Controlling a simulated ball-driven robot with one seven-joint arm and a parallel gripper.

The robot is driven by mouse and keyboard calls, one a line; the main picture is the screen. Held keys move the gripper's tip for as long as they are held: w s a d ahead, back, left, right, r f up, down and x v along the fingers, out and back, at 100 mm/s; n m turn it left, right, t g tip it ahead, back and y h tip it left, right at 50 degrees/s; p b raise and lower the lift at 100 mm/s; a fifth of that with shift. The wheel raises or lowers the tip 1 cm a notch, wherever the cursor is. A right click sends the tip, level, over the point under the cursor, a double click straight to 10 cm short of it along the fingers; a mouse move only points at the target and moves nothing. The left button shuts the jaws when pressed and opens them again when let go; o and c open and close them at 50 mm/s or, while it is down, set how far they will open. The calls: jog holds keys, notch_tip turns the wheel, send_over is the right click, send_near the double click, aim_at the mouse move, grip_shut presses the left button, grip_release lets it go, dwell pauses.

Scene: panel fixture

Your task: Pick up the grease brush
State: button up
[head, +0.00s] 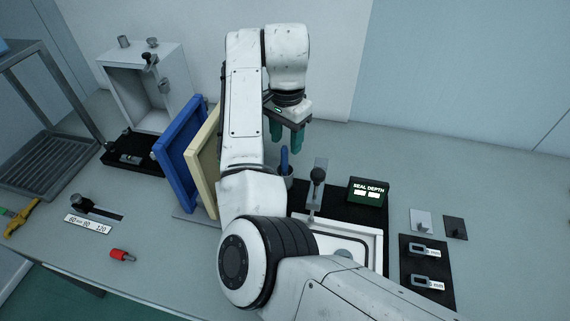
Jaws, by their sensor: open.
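A blue upright handle (284,158), which looks like the grease brush, stands in a small grey cup (290,181). Its lower end is hidden in the cup, and my arm covers part of the cup's left side. My gripper (286,139) points down with its two green fingers apart and nothing seen between them. The fingertips appear just above the handle's top in the head view. I cannot tell how far apart in depth they are.
A black-knobbed lever (317,184) and a "SEAL DEPTH" display (368,191) stand right of the cup. Blue (179,158) and cream (203,160) panels stand left of my arm. A red cylinder (122,255) lies front left. The bench behind the display is clear.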

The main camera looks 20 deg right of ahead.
aim_at(285, 147)
jog(key=shift+a+f+p, duration=0.15)
jog(key=shift+f+p, duration=0.05)
jog(key=shift+f, duration=1.15)
jog(key=shift+a+f+p, duration=0.1)
jog(key=shift+f+p, duration=0.1)
jog(key=shift+f, duration=1.15)
jog(key=shift+c, duration=0.3)
grip_shut()
